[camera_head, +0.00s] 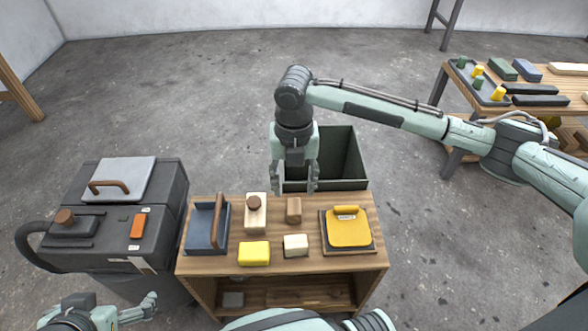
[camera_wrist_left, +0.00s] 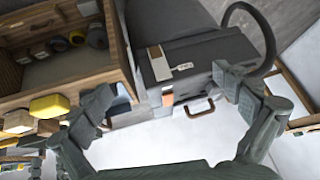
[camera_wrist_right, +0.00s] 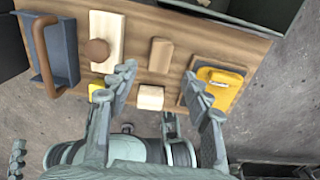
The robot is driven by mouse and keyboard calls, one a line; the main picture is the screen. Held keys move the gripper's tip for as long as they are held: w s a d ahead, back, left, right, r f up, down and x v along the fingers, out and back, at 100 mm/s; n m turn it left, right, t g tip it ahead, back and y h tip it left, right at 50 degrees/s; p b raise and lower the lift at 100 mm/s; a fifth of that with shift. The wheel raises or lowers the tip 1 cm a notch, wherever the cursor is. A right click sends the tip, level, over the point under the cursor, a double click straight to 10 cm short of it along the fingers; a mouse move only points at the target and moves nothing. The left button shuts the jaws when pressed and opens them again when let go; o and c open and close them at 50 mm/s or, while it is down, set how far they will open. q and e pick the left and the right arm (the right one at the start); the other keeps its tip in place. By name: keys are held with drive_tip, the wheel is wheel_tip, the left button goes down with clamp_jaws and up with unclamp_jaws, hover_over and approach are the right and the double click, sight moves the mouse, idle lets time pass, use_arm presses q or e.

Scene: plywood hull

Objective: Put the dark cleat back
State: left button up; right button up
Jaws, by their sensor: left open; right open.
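A small brown wooden block (camera_head: 294,210), darker than the other small blocks, lies on the wooden bench top (camera_head: 342,262). Whether it is the dark cleat I cannot tell for certain. It also shows in the right wrist view (camera_wrist_right: 160,55), between and beyond the fingertips. My right gripper (camera_head: 294,186) is open and empty, pointing down over the bench's far edge, close behind the brown block. My left gripper (camera_head: 140,308) is open and empty, low at the left, in front of the grey machine (camera_head: 165,205). Its open fingers show in the left wrist view (camera_wrist_left: 163,85).
Around the brown block are a pale block with a brown knob (camera_head: 255,215), a cream block (camera_head: 296,245), a yellow block (camera_head: 254,253), a blue-grey handled tray (camera_head: 198,232) and a yellow piece (camera_head: 347,230). A dark open bin (camera_head: 345,160) stands behind. Another table stands far right.

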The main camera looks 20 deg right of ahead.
drive_tip(key=s+a+m+t+y, duration=0.35)
drive_tip(key=s+a+m, duration=0.35)
drive_tip(key=m, duration=0.5)
drive_tip(key=d+m, duration=0.1)
drive_tip(key=m, duration=0.2)
drive_tip(key=s+d+f+m+t, duration=0.1)
drive_tip(key=d+m, duration=0.1)
drive_tip(key=m, duration=0.1)
drive_tip(key=s+d+f+m+h, duration=0.1)
drive_tip(key=m, duration=0.2)
drive_tip(key=shift+d+t, duration=0.35)
drive_tip(key=s+d+m+h, duration=0.1)
drive_tip(key=s+d+m, duration=0.1)
drive_tip(key=d+m, duration=0.1)
drive_tip(key=s+d+m+h, duration=0.1)
drive_tip(key=s+d+m, duration=0.1)
drive_tip(key=d, duration=0.3)
drive_tip(key=s+d+f+m+h, duration=0.1)
drive_tip(key=s+d+m+h, duration=0.1)
drive_tip(key=d+m, duration=0.3)
drive_tip(key=shift+s, duration=0.6)
use_arm(q)
drive_tip(key=s+a, duration=0.1)
drive_tip(key=s+a+f+g, duration=0.1)
drive_tip(key=shift+s+g+y, duration=0.3)
drive_tip(key=shift+s+y, duration=0.05)
drive_tip(key=shift+y, duration=0.05)
